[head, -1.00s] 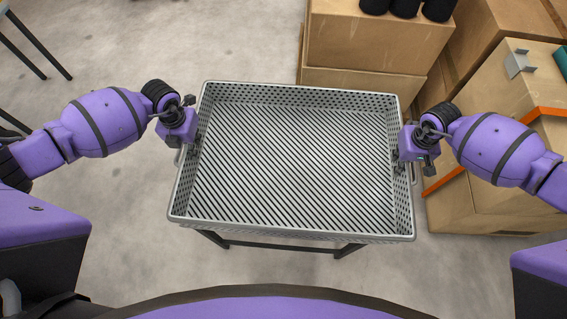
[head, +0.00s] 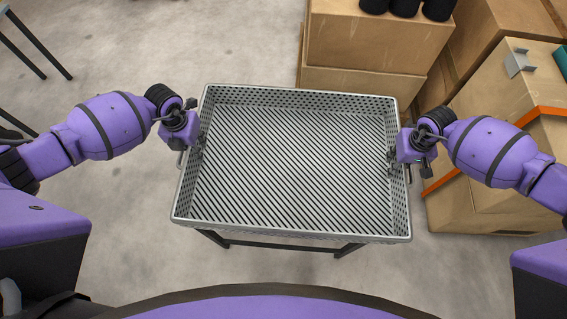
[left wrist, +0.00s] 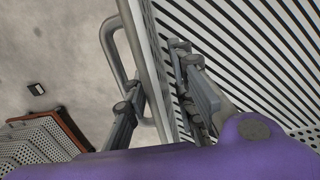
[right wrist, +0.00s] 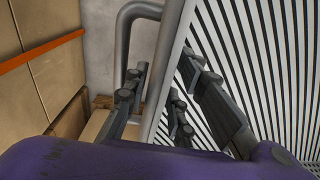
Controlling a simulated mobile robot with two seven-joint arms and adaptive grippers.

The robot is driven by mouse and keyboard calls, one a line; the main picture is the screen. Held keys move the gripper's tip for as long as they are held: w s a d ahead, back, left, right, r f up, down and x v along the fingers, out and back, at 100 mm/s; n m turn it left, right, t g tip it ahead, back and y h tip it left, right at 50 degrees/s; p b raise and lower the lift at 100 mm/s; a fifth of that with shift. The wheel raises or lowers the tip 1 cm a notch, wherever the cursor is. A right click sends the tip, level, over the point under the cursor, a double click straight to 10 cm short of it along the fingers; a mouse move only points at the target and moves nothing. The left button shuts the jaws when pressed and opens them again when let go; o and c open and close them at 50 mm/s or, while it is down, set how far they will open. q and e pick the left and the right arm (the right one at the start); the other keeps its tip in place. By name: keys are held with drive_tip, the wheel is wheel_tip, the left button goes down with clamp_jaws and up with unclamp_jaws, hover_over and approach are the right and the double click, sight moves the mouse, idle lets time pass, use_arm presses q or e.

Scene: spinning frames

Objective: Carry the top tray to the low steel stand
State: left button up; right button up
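The grey perforated steel tray (head: 290,238) is in the middle of the head view, level and empty, with a slatted floor. Dark legs and a crossbar of the low stand (head: 285,247) show below its near edge; the tray hides the stand's top, and I cannot tell whether they touch. My left gripper (head: 196,143) is on the tray's left wall. In the left wrist view its fingers (left wrist: 158,75) straddle the wall beside a bar handle. My right gripper (head: 398,160) is on the right wall, its fingers (right wrist: 165,75) likewise on both sides of it.
Cardboard boxes (head: 375,45) with black cylinders on top stand behind the tray. More boxes (head: 475,215) stand close on the right. Open concrete floor (head: 110,260) lies to the left. A perforated object (left wrist: 40,140) with an orange-brown edge shows in the left wrist view.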

use_arm(q)
drive_tip(key=r, duration=1.2)
drive_tip(key=shift+s, duration=0.2)
use_arm(e)
drive_tip(key=shift+r, duration=0.1)
drive_tip(key=r, duration=1.2)
drive_tip(key=shift+s, duration=0.25)
drive_tip(key=shift+f, duration=0.1)
